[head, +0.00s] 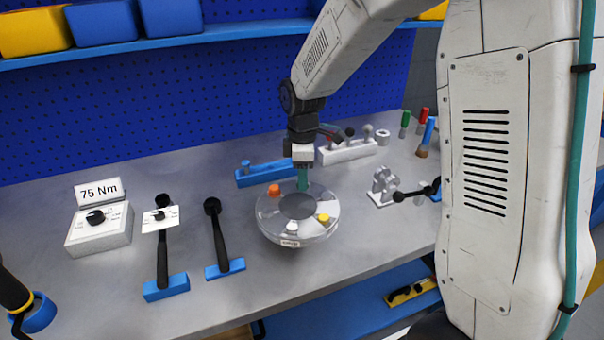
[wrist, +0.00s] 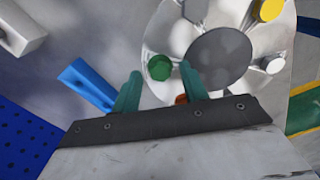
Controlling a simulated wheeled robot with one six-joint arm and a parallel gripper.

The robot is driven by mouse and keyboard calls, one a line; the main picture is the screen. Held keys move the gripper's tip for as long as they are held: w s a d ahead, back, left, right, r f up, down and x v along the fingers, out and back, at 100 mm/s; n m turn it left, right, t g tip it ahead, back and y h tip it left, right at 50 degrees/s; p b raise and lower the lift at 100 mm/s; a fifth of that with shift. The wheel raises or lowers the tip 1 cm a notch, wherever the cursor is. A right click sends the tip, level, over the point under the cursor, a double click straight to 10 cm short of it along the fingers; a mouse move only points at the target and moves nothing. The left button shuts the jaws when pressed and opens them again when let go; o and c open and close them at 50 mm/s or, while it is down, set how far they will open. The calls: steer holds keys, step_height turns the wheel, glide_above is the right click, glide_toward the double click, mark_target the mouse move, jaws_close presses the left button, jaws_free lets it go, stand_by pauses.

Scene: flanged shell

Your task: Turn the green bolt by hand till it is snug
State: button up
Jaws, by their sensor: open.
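The flanged shell (head: 272,222) is a round, pale metal disc with a dark centre, standing on the bench. The green bolt (wrist: 159,67) sits on its flange in the wrist view; in the head view my fingers hide it. My gripper (head: 303,186) points down over the flange's far side. In the wrist view its teal fingers (wrist: 160,75) are apart, one on each side of the green bolt, with gaps showing. An orange bolt (head: 273,190), a yellow bolt (head: 323,218) and a white bolt (head: 292,227) sit elsewhere on the flange. The orange one is partly hidden by a finger in the wrist view.
A blue block (head: 262,173) and a white rack (head: 347,151) stand behind the shell. Two black-handled tools (head: 218,238) in blue holders and a 75 Nm box (head: 99,229) are left. A metal fixture (head: 386,187) is right. Bare bench lies in front.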

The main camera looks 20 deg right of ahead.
jaws_close()
steer(key=m, duration=0.4)
steer(key=shift+m, duration=0.4)
steer(key=m, duration=0.5)
steer(key=shift+r, duration=0.1)
steer(key=m, duration=0.5)
steer(key=shift+w, duration=0.1)
steer(key=m, duration=0.5)
